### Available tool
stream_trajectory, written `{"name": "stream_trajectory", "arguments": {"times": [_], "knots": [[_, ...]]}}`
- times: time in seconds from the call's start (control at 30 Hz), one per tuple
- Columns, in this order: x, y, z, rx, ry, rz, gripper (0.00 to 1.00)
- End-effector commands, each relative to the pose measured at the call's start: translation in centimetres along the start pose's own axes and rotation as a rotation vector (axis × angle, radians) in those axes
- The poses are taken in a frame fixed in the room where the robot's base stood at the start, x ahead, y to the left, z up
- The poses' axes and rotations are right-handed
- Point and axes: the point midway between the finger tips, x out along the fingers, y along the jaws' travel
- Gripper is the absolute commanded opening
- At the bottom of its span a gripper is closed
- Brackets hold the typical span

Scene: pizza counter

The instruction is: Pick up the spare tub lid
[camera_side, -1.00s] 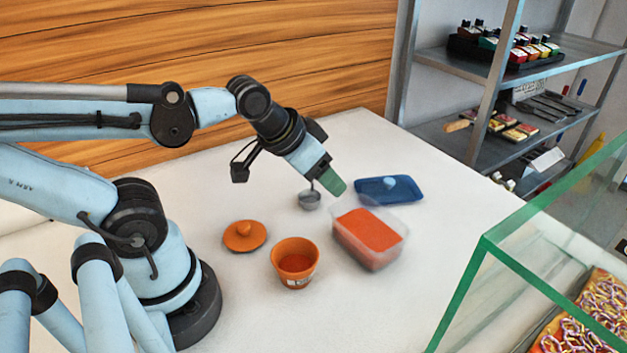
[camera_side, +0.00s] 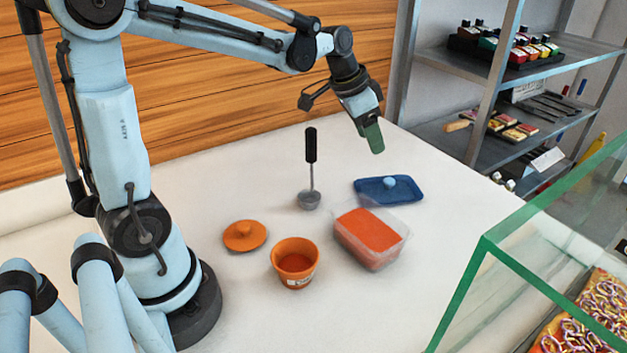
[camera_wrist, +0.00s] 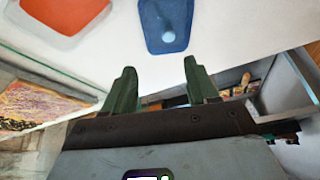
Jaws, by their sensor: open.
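A blue rectangular lid (camera_side: 388,190) with a round knob lies flat on the white counter, behind the clear tub (camera_side: 372,257) of red sauce. An orange round lid (camera_side: 245,235) with a knob lies farther left, beside an orange cup (camera_side: 295,262). My gripper (camera_side: 376,146) is open and empty, raised above and behind the blue lid, touching nothing. In the wrist view, the two green fingers (camera_wrist: 159,70) are apart with nothing between them. The blue lid (camera_wrist: 165,22) shows beyond them with its far end cut off, and the sauce tub (camera_wrist: 62,14) is at upper left.
A ladle (camera_side: 310,172) with a black handle stands upright left of the blue lid. A glass case (camera_side: 530,245) with pizza is at right. Metal shelves (camera_side: 490,75) stand behind the counter's right edge. The counter front of the cup is clear.

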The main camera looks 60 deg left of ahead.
Motion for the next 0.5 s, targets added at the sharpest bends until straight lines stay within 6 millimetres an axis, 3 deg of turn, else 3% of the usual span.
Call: {"name": "stream_trajectory", "arguments": {"times": [0.2,0.37,0.5], "knots": [[2.3,-2.4,-1.3,0.055,-0.020,0.040,0.58],[3.3,-2.8,-1.4,0.069,-0.023,0.050,0.58],[5.3,-2.7,-1.4,0.071,-0.023,0.050,0.58]]}}
